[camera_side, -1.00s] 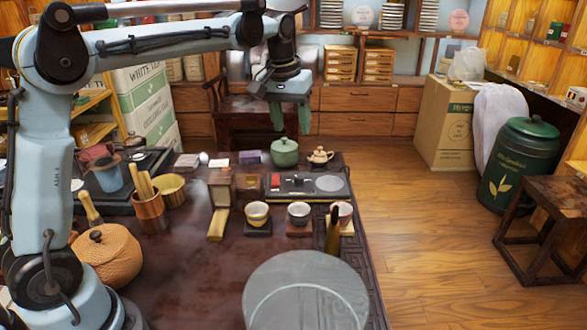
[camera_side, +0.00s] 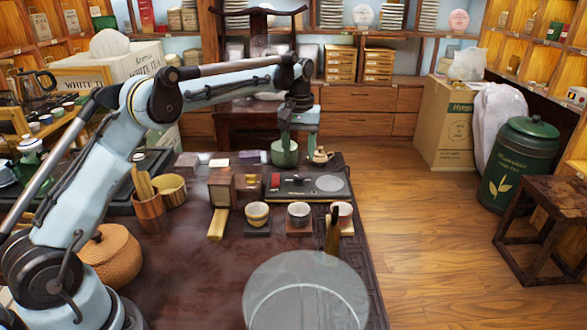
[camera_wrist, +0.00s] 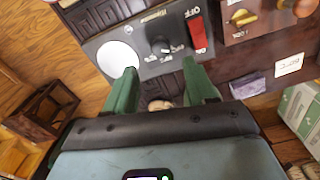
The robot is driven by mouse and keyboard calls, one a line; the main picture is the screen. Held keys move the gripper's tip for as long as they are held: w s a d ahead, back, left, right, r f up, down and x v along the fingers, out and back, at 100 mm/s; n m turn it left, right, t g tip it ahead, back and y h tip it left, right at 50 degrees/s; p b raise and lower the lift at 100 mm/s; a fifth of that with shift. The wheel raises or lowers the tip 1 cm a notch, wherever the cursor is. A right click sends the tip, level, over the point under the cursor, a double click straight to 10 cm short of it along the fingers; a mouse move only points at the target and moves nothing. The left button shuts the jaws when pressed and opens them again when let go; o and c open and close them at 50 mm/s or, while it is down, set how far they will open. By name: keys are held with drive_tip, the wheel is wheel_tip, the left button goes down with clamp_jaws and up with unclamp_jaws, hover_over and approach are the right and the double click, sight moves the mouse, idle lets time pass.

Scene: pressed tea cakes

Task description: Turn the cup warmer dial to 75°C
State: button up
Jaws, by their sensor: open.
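The cup warmer (camera_side: 312,193) is a flat dark panel at the table's far right. Its black dial (camera_wrist: 160,44) sits between a pale round heating plate (camera_wrist: 117,57) and a red switch (camera_wrist: 198,33) marked OFF. Small white marks ring the dial; I cannot read its setting surely. My gripper (camera_side: 300,148) has green fingers pointing down, above the warmer's far side. In the wrist view my gripper (camera_wrist: 160,68) is open and empty, with the dial beyond and between its fingertips, not touched.
Three cups, one yellow (camera_side: 257,213), stand in front.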

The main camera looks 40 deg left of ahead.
sight(299, 177)
wheel_tip(299, 177, down, 8)
drive_tip(key=shift+r, duration=0.2)
clamp_jaws()
idle(0.4)
